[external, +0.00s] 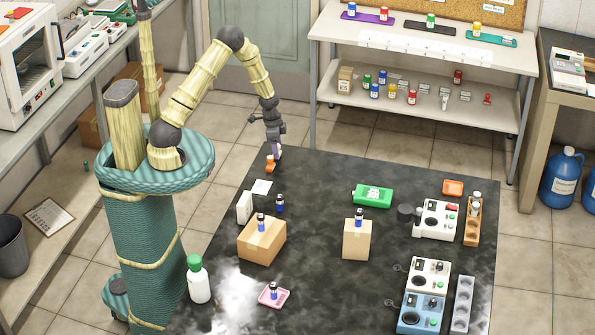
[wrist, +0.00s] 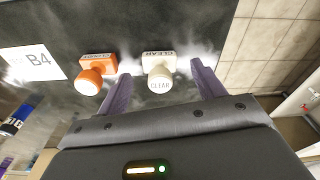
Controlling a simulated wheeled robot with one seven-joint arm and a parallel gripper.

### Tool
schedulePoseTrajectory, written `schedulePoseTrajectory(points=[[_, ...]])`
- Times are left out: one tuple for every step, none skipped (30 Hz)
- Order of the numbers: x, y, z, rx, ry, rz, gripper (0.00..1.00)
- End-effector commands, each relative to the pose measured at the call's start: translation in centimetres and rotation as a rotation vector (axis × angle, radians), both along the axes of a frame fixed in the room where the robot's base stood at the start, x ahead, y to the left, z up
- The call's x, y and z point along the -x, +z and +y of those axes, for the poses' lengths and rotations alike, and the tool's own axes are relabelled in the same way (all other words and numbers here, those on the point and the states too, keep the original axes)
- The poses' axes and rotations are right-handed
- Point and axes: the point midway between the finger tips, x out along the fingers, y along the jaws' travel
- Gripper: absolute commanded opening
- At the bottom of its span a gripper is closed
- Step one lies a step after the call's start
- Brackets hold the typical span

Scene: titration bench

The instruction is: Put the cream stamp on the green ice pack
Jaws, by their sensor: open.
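The cream stamp (wrist: 158,76), marked CLEAR, stands on the dark table at its far left corner. In the wrist view it sits between the fingertips of my gripper (wrist: 161,72), which are apart on either side of it; I cannot tell whether they touch it. In the external view my gripper (external: 276,153) points down there and the cream stamp is mostly hidden. The green ice pack (external: 360,194) lies flat on the table, to the right of and nearer than the gripper, with a pale label on top.
An orange stamp (wrist: 95,72) stands close to the left of the cream one. A card marked B4 (wrist: 32,64), a white box (external: 244,207), a vial (external: 280,204) and cardboard boxes (external: 262,241) stand nearer. Table between the stamps and ice pack looks clear.

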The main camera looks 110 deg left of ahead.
Motion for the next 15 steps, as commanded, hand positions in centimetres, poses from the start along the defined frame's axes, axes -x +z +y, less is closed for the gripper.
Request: schedulePoseTrajectory(points=[[-0.1, -0.6, 0.0, 0.002, -0.001, 0.001, 0.68], [-0.2, -0.9, 0.0, 0.002, -0.001, 0.001, 0.68], [-0.2, -1.3, 0.0, 0.002, -0.001, 0.001, 0.68], [-0.2, -1.5, 0.0, 0.001, -0.001, 0.001, 0.68], [-0.2, -1.7, 0.0, 0.000, -0.001, 0.000, 0.68], [-0.2, -1.8, 0.0, 0.000, 0.000, -0.001, 0.68], [-0.2, -1.8, 0.1, -0.001, 0.000, -0.001, 0.68], [-0.2, -1.8, 0.1, -0.001, 0.000, -0.001, 0.68], [-0.2, -1.8, 0.1, -0.001, 0.000, -0.001, 0.68], [-0.2, -1.8, 0.1, -0.001, 0.000, -0.001, 0.68], [-0.2, -1.8, 0.1, -0.001, 0.000, -0.001, 0.68], [-0.2, -1.8, 0.1, -0.001, 0.000, -0.001, 0.68], [-0.2, -1.8, 0.1, -0.001, 0.000, -0.001, 0.68], [-0.2, -1.8, 0.1, -0.001, 0.000, -0.001, 0.68], [-0.2, -1.8, 0.1, -0.001, 0.000, -0.001, 0.68]])
